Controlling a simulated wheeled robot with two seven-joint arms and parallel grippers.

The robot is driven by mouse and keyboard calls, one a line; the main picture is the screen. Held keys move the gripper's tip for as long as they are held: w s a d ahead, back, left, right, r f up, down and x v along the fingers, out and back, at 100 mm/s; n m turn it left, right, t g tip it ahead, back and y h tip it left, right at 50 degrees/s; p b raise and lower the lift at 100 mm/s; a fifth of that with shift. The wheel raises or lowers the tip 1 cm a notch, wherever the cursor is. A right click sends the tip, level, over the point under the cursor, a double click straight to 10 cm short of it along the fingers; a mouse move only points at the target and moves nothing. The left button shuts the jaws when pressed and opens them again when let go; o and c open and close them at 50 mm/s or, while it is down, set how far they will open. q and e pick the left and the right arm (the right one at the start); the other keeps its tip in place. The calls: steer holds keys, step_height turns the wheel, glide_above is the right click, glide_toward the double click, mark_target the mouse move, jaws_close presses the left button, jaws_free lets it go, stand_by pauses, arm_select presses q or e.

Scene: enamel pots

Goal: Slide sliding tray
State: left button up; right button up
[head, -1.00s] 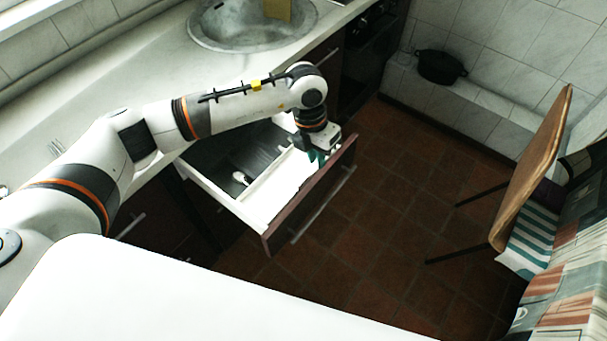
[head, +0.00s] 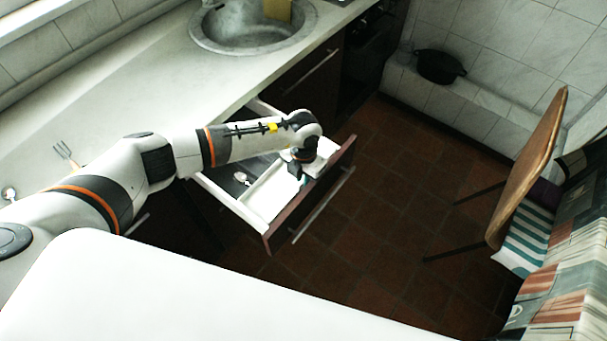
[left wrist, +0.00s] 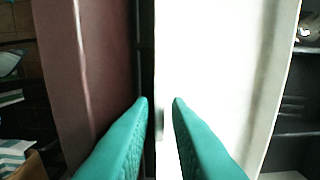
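The white sliding tray (head: 262,200) lies inside the pulled-out drawer, along its dark red-brown front (head: 310,200). My left gripper (head: 303,178) points down into the drawer by the front, over the tray's near edge. In the left wrist view its two teal fingers (left wrist: 160,102) are apart with nothing clearly held between them. The tray (left wrist: 215,60) fills the middle right there, and the drawer front (left wrist: 95,60) is on the left, with a narrow dark gap between. I cannot tell whether a finger touches the tray. My right gripper is out of view.
A spoon (head: 241,178) lies in the drawer behind the tray. The counter (head: 130,75) holds a round sink (head: 250,28) and a fork (head: 67,155).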

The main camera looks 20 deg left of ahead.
arm_select(q)
steer(key=shift+f, duration=0.1)
jaws_close()
steer(key=w+a+b, duration=0.2)
steer(key=a+b, duration=0.1)
steer(key=a, duration=0.3)
steer(key=w+a+b, duration=0.2)
steer(key=a+b, duration=0.1)
steer(key=a, duration=0.3)
steer(key=w+a+b, duration=0.2)
steer(key=a+b, duration=0.1)
steer(key=a, duration=0.3)
steer(key=shift+w+a+f, duration=0.1)
steer(key=shift+w+a, duration=0.25)
steer(key=shift+w, duration=0.05)
steer(key=shift+w+a, duration=0.15)
steer(key=shift+a, duration=0.25)
steer(key=shift+r, duration=0.2)
jaws_free()
